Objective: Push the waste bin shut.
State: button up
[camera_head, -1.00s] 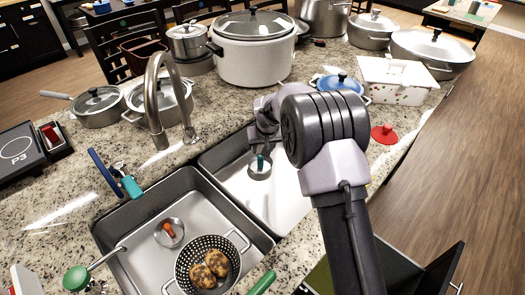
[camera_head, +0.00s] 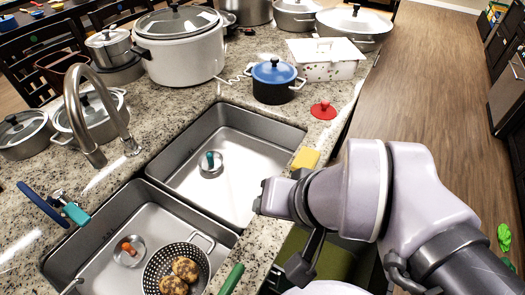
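No waste bin shows clearly. An olive-green surface (camera_head: 350,252) lies below the counter's front edge, mostly behind my arm; I cannot tell whether it is part of the bin or how far open it stands. My arm reaches in from the lower right, over the counter's front edge by the right sink basin. A dark part of the arm's end, perhaps my gripper (camera_head: 300,268), hangs low in front of the counter. Its fingers cannot be made out, and nothing is seen held in it.
The granite counter (camera_head: 228,278) holds a double sink (camera_head: 170,180) with a tap, a colander (camera_head: 190,248), a yellow sponge (camera_head: 305,159), a red lid (camera_head: 323,110) and several pots. The wooden floor (camera_head: 430,100) to the right is mostly open; a green item (camera_head: 504,237) lies there.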

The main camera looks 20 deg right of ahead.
aim_at(358, 264)
jog(key=k+l, duration=0.95)
jog(key=l, duration=1.1)
